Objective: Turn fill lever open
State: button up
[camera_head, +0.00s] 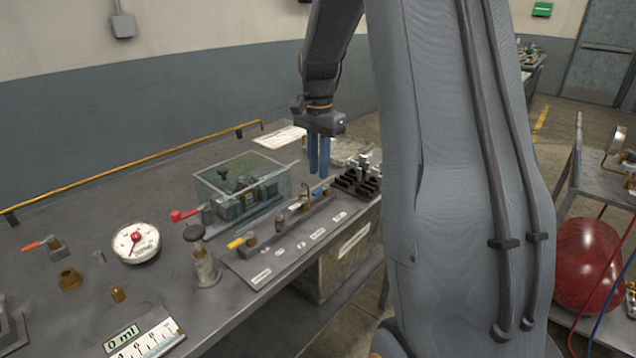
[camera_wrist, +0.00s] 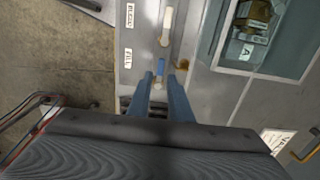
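The fill lever is a small blue lever (camera_wrist: 162,66) beside the FILL label (camera_wrist: 128,58) in the wrist view. It also shows as a blue handle (camera_head: 320,191) near the far end of the grey valve panel (camera_head: 240,265) in the head view. My gripper (camera_wrist: 160,78) points down, its two blue fingers apart with the lever's end seen between or just beyond their tips. In the head view my gripper (camera_head: 318,174) hangs over the panel's far end, seemingly above the lever. I cannot tell whether it touches.
A white lever (camera_wrist: 168,18) sits by the BLEED label (camera_wrist: 130,14). A yellow lever (camera_head: 237,243) is at the panel's near end. A clear box (camera_head: 215,177) stands behind the panel, with a red-handled lever (camera_head: 186,214) beside it. A black block (camera_head: 357,184) lies beyond.

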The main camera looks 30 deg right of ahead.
aim_at(318, 190)
notch_tip(318, 190, down, 5)
jog(key=shift+f+p, duration=0.1)
jog(key=shift+p, duration=0.25)
